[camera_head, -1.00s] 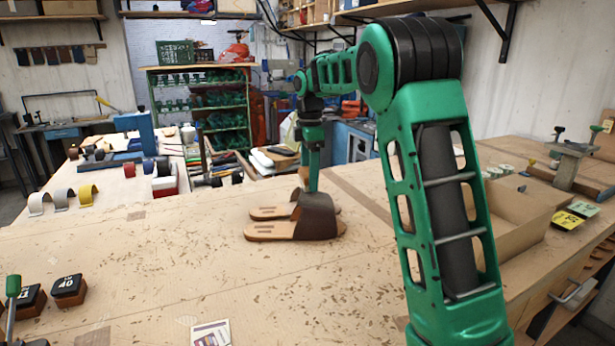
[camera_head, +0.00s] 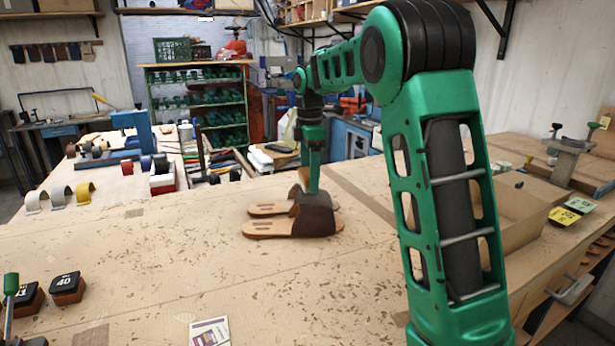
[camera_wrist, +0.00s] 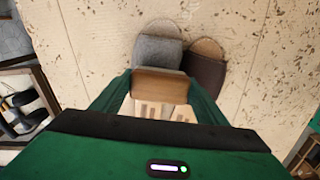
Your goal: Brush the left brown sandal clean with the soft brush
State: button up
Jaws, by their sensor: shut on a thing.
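The pair of brown sandals lies side by side on the workbench (camera_head: 160,270). In the wrist view, the left sandal (camera_wrist: 158,50) has a greyish, dusty-looking strap. The right sandal (camera_wrist: 205,75) has a clean dark brown strap; in the head view it is the nearer one (camera_head: 270,229). My gripper (camera_head: 314,187) points down over the sandals. It is shut on the soft brush, whose wooden block (camera_wrist: 160,86) shows between the fingers, over the lower edge of the grey strap. The bristles are hidden, so I cannot tell whether they touch.
Black-topped blocks (camera_head: 67,287) and a card (camera_head: 210,332) lie near the front left. A tool tray (camera_head: 270,157) is behind the sandals. Brown flecks cover the bench, which is otherwise clear around the sandals.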

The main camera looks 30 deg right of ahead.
jog(key=shift+r, duration=3.95)
jog(key=shift+s+d+f, duration=0.25)
jog(key=shift+d+f, duration=0.75)
jog(key=shift+f, duration=0.5)
jog(key=shift+s+d+f, duration=0.3)
jog(key=shift+d+f, duration=0.75)
jog(key=shift+f, duration=0.4)
jog(key=shift+s+d+f, duration=0.25)
jog(key=shift+d+f, duration=0.75)
jog(key=shift+f, duration=0.5)
jog(key=shift+f, duration=0.65)
jog(key=shift+w+r, duration=0.1)
jog(key=shift+w, duration=0.05)
jog(key=shift+w+d, duration=0.15)
jog(key=shift+w, duration=0.45)
jog(key=shift+w+d, duration=0.15)
jog(key=shift+w, duration=0.4)
jog(key=shift+s+a, duration=0.1)
jog(key=shift+s, duration=0.1)
jog(key=shift+s+a, duration=0.2)
jog(key=shift+s, duration=0.9)
